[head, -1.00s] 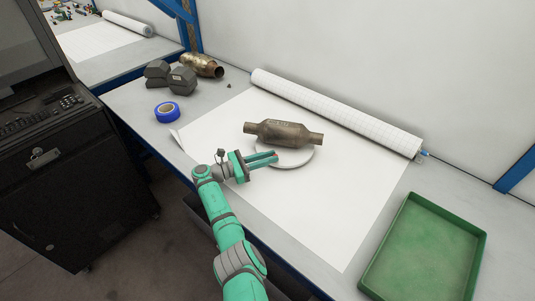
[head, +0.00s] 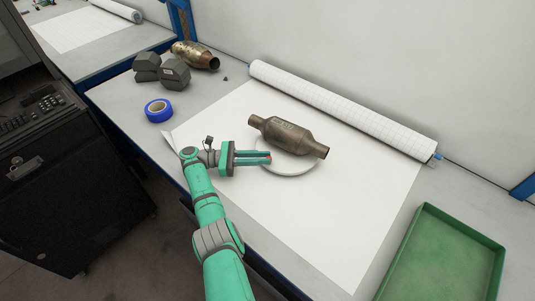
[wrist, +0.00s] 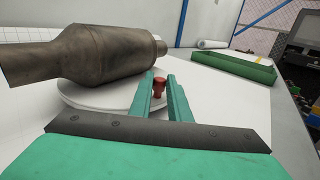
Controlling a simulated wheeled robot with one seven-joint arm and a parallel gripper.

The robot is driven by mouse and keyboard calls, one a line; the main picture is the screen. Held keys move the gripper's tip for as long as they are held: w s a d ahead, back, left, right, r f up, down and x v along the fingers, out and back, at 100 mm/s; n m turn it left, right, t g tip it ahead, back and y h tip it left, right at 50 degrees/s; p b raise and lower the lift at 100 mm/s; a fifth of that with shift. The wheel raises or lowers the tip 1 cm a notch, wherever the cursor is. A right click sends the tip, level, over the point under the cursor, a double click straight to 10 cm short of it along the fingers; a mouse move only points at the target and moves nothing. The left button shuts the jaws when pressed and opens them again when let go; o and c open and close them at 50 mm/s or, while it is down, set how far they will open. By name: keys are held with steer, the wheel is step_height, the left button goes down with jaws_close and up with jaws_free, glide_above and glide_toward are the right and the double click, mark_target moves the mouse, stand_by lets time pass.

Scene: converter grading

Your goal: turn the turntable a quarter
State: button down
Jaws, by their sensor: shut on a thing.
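The white round turntable (head: 289,170) lies on the white paper, with a brown metal converter (head: 288,137) on top. The converter slants from upper left to lower right in the head view. In the wrist view the converter (wrist: 90,55) fills the upper left, above the turntable's rim (wrist: 85,98). My gripper (head: 268,158) is at the turntable's left edge. Its green fingers (wrist: 160,88) are shut on a small red knob (wrist: 158,83) at the rim. The fingers partly hide the knob.
A paper roll (head: 340,110) lies along the back. A green tray (head: 440,262) stands at the right. Blue tape (head: 158,110), dark grey blocks (head: 163,72) and another converter (head: 194,55) sit at the left. The paper in front of the turntable is clear.

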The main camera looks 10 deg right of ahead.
steer(key=shift+w+a, duration=0.1)
steer(key=shift+w, duration=0.05)
stand_by(0.3)
steer(key=c, duration=1.7)
jaws_free()
steer(key=shift+o, duration=0.2)
steer(key=shift+r, duration=1.6)
steer(key=s+a+r, duration=0.1)
steer(key=s+r, duration=0.8)
steer(key=s, duration=0.5)
steer(key=shift+a+r, duration=0.3)
steer(key=shift+r, duration=0.05)
